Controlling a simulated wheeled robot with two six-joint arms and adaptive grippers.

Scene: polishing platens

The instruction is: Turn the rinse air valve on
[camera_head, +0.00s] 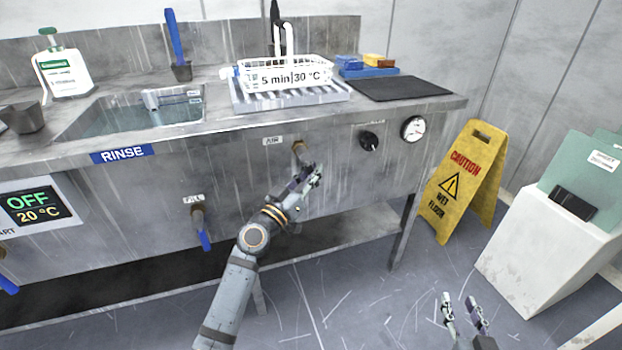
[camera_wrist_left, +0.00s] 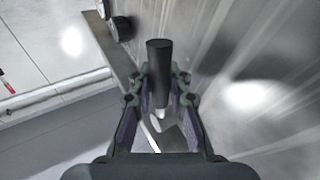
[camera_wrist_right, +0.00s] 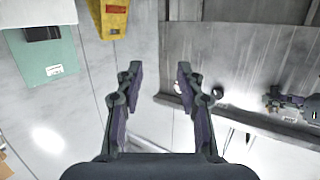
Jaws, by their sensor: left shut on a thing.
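A brass-coloured valve fitting (camera_head: 299,148) sticks out of the sink unit's front panel, right of a small white label (camera_head: 272,141) too small to read. It is likely the rinse air valve. My left gripper (camera_head: 308,177) is at this valve, just below the fitting, and covers most of its handle. In the left wrist view a dark cylindrical handle (camera_wrist_left: 159,62) stands between the fingers of my left gripper (camera_wrist_left: 160,85), which is shut on it. My right gripper (camera_head: 462,309) is open and empty above the floor, away from the panel; it also shows in the right wrist view (camera_wrist_right: 156,80).
A blue-handled FILL valve (camera_head: 202,228) hangs left of my left arm. A black knob (camera_head: 369,141) and a round gauge (camera_head: 412,129) sit to the right. A yellow wet-floor sign (camera_head: 466,180) and a white block (camera_head: 540,245) stand on the right.

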